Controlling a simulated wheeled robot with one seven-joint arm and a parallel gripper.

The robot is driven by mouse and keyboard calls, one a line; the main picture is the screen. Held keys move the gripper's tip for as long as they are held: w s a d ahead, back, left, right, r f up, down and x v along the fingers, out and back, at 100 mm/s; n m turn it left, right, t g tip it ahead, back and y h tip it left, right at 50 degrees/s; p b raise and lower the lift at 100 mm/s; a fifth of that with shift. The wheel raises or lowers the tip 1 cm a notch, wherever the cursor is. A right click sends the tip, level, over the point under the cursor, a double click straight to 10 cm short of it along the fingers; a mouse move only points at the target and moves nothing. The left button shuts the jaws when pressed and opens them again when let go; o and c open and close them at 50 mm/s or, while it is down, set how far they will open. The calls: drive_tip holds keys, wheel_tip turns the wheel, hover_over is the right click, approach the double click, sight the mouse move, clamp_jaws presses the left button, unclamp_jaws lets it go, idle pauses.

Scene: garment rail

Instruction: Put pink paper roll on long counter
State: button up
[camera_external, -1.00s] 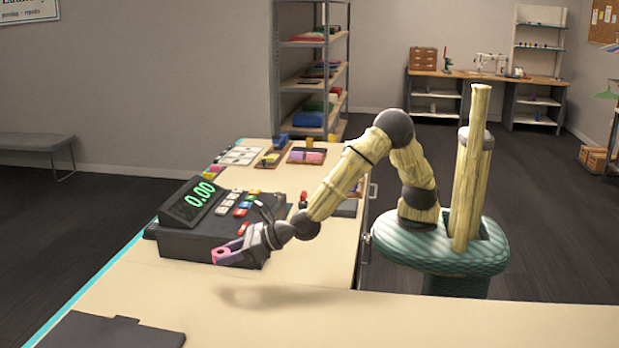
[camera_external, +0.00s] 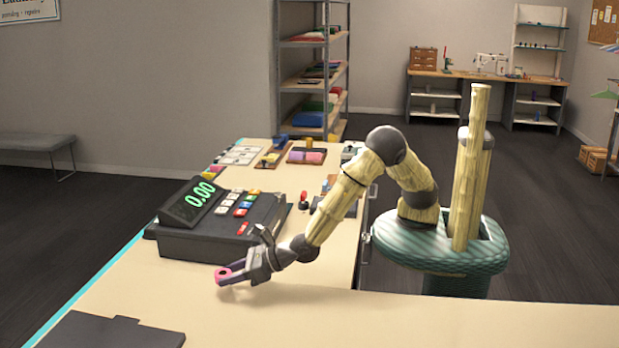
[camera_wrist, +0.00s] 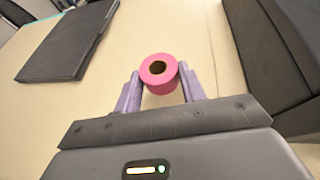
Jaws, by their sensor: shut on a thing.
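The pink paper roll (camera_wrist: 160,84) is a small pink cylinder with a dark hole in its end. It sits between the two purple fingers of my gripper (camera_wrist: 160,92), which is shut on it. In the external view the roll (camera_external: 223,274) shows at the tip of my gripper (camera_external: 232,277), in front of the cash register. The long counter (camera_external: 200,315) is pale wood and lies beneath them. The roll appears low over the counter; I cannot tell whether it touches the surface.
The black cash register (camera_external: 215,230) stands close behind my gripper, and its side shows at the right of the wrist view. A dark flat folder (camera_external: 110,332) lies at the counter's near left. The counter between folder and register is clear. Small trays (camera_external: 305,157) sit at the far end.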

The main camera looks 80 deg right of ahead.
sight(234, 294)
drive_tip(key=shift+f, duration=1.8)
drive_tip(key=shift+f, duration=0.2)
drive_tip(key=o, duration=1)
drive_tip(key=shift+c, duration=0.2)
drive_tip(key=shift+r, duration=0.1)
drive_tip(key=shift+r, duration=0.1)
drive_tip(key=shift+s+r, duration=0.1)
drive_tip(key=shift+s, duration=0.1)
drive_tip(key=b+v, duration=0.1)
drive_tip(key=v, duration=1)
drive_tip(key=shift+s+d+r, duration=0.15)
drive_tip(key=shift+s, duration=0.15)
